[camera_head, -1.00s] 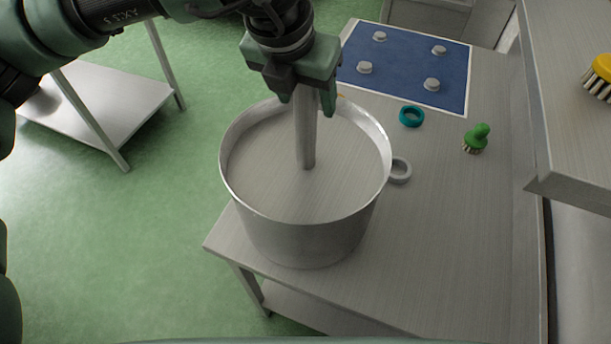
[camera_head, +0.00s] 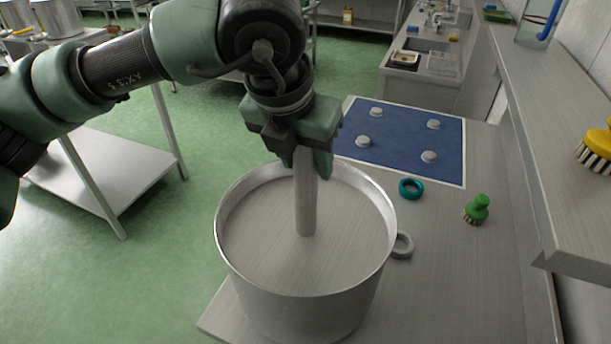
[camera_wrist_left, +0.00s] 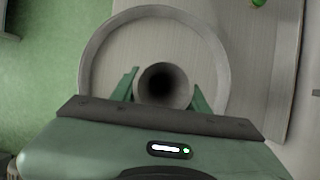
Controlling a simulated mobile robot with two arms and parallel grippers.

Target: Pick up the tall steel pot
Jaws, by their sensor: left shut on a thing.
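The tall steel pot (camera_head: 300,312) is a wide round brushed-steel vessel with a flat grained surface inside its rim. A pale upright tube (camera_head: 305,208) rises from its middle. My left gripper (camera_head: 308,160) comes from above and is shut on the tube's top. In the left wrist view the tube's dark hollow end (camera_wrist_left: 163,86) sits between the fingers, with the pot's rim (camera_wrist_left: 91,62) curving around beyond. The pot looks upright at the table's near left corner. I cannot tell whether its bottom touches the table. My right gripper is not in view.
The steel table (camera_head: 450,290) carries a blue mat (camera_head: 395,140) with several pale knobs, a teal ring (camera_head: 411,188), a green brush (camera_head: 477,209) and a grey ring (camera_head: 403,246) beside the pot. A shelf (camera_head: 560,170) with a yellow brush (camera_head: 597,150) borders the right.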

